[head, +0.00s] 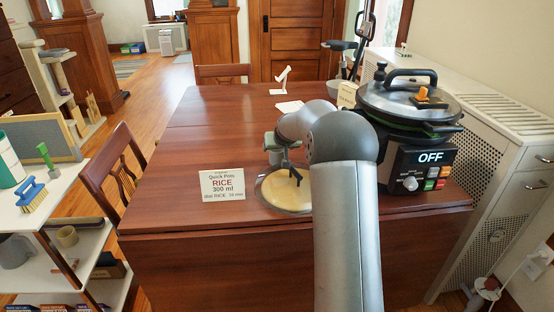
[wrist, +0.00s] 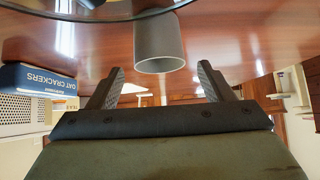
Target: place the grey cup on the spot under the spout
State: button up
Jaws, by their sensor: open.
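The grey cup (head: 271,150) stands on the table beyond the glass dish, partly hidden by my arm. In the wrist view, which looks upside down, the cup (wrist: 160,45) shows its open rim, ahead of the fingers and between their lines. My gripper (wrist: 158,83) is open, with nothing between its fingers. In the head view my gripper (head: 291,170) shows as dark fingers above the dish, close to the cup and mostly hidden by my arm. I cannot make out a spout or the spot under it.
A glass dish (head: 270,203) with pale yellow contents lies below my gripper. A large cooker (head: 408,105) reading OFF stands at right. A white angled stand (head: 283,76) is at the back. The left tabletop is clear.

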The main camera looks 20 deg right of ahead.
jog(key=x, duration=0.6)
jog(key=shift+w+d+f, duration=0.1)
jog(key=shift+w+f, duration=0.15)
jog(key=c, duration=1.1)
